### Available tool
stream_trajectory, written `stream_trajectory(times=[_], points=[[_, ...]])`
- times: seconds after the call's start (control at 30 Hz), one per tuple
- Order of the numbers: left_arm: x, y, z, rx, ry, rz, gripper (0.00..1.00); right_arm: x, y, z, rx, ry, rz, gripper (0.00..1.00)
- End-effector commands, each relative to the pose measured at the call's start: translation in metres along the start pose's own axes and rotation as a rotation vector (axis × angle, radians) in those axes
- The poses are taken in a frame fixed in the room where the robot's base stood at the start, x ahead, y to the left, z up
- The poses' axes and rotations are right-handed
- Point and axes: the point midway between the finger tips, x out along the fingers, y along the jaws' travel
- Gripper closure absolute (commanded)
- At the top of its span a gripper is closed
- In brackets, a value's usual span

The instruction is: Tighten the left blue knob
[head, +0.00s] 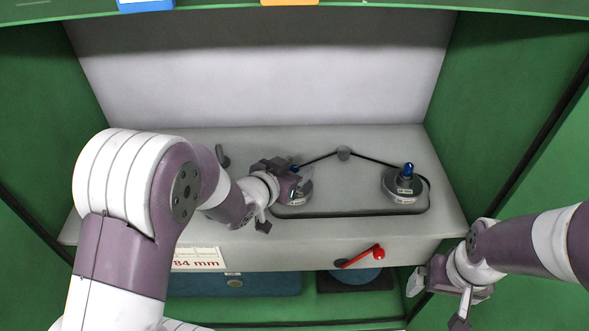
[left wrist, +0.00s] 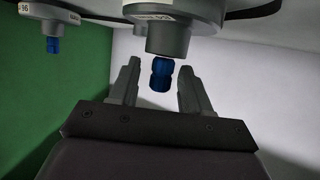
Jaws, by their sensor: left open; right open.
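The left blue knob (head: 295,169) sits on top of the left grey pulley (head: 303,192), partly hidden by my left gripper (head: 283,181). In the left wrist view the blue knob (left wrist: 161,75) stands between the two open fingers of my left gripper (left wrist: 157,88), with gaps on both sides, so nothing is gripped. The right blue knob (head: 408,168) stands on the right grey pulley (head: 404,187). It also shows in the left wrist view (left wrist: 53,45). My right gripper (head: 441,294) is open and empty at the lower right, away from both knobs.
Green walls (head: 500,100) close in both sides.

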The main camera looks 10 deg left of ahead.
Motion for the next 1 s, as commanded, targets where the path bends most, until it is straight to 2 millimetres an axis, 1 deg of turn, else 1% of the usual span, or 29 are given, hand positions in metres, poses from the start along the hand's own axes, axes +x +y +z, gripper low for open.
stream_trajectory(times=[0.03, 0.07, 0.1, 0.2, 0.4, 0.57, 0.77, 1.0], points=[[0.000, 0.000, 0.000, 0.000, 0.000, 0.000, 0.52, 0.000, 0.000, 0.000, 0.000, 0.000, 0.000, 0.00], [0.000, 0.000, 0.000, 0.000, 0.000, 0.000, 0.59, 0.000, 0.000, 0.000, 0.000, 0.000, 0.000, 0.00], [0.000, 0.000, 0.000, 0.000, 0.000, 0.000, 0.72, 0.000, 0.000, 0.000, 0.000, 0.000, 0.000, 0.00], [0.000, 0.000, 0.000, 0.000, 0.000, 0.000, 1.00, 0.000, 0.000, 0.000, 0.000, 0.000, 0.000, 0.00], [-0.001, 0.000, -0.001, 0.003, 0.000, 0.005, 1.00, -0.002, 0.000, 0.000, 0.000, 0.000, 0.000, 0.00], [-0.002, -0.001, -0.002, 0.015, -0.002, 0.038, 1.00, -0.010, 0.000, -0.001, 0.000, 0.000, 0.000, 0.00], [-0.003, -0.001, -0.005, 0.058, -0.004, 0.146, 1.00, -0.031, 0.000, -0.004, 0.000, 0.000, 0.000, 0.00], [-0.003, -0.002, -0.006, 0.140, -0.002, 0.346, 1.00, -0.065, 0.000, -0.008, 0.000, 0.000, 0.000, 0.00]])
